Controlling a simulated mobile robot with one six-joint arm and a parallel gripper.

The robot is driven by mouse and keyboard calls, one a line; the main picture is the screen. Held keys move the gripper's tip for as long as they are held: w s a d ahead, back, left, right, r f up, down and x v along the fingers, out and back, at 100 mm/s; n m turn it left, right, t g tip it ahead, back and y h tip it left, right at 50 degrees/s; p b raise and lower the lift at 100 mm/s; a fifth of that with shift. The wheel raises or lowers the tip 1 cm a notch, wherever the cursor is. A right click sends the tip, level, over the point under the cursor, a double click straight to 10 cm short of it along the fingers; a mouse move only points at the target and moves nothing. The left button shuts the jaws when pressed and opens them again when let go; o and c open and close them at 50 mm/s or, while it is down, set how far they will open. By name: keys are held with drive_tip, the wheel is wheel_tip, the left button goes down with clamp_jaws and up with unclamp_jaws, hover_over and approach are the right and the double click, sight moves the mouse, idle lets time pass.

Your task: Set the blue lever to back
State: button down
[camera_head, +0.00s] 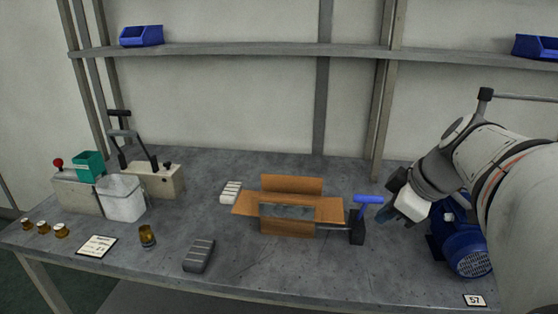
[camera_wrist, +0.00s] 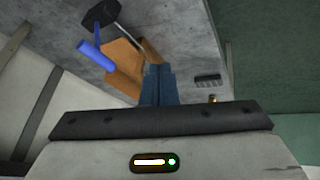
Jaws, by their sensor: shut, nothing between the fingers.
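The blue lever (camera_head: 368,199) has a bar-shaped blue handle on a short stem. It rises from a dark base (camera_head: 357,227) on the bench, just right of the open cardboard box. My gripper (camera_head: 383,212) is close to the right of the lever, slightly lower in the picture, with its fingers pointing left. In the wrist view the blue handle (camera_wrist: 96,56) lies left of my shut fingers (camera_wrist: 158,85), with a visible gap between them. The fingers hold nothing. The dark base (camera_wrist: 100,14) shows at the top of the wrist view.
The open cardboard box (camera_head: 316,221) stands left of the lever. A blue motor (camera_head: 463,240) stands right, below my arm. A grey ribbed block (camera_head: 199,255) lies at the front. Grey boxes with levers (camera_head: 152,180) stand at left. The bench between is mostly clear.

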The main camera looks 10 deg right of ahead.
drive_tip(key=d+n, duration=0.1)
drive_tip(key=d+r+n+t+b, duration=0.1)
drive_tip(key=d, duration=0.1)
drive_tip(key=w+d+n, duration=0.1)
drive_tip(key=d, duration=0.1)
drive_tip(key=shift+r+t, duration=0.3)
drive_tip(key=shift+r, duration=0.1)
drive_tip(key=shift+f, duration=0.1)
drive_tip(key=w+a+f, duration=0.1)
drive_tip(key=w+f, duration=0.6)
drive_tip(key=w, duration=0.2)
drive_tip(key=shift+w+a+f, duration=0.15)
drive_tip(key=shift+w+f, duration=0.05)
drive_tip(key=shift+w, duration=0.05)
drive_tip(key=shift+r, duration=0.1)
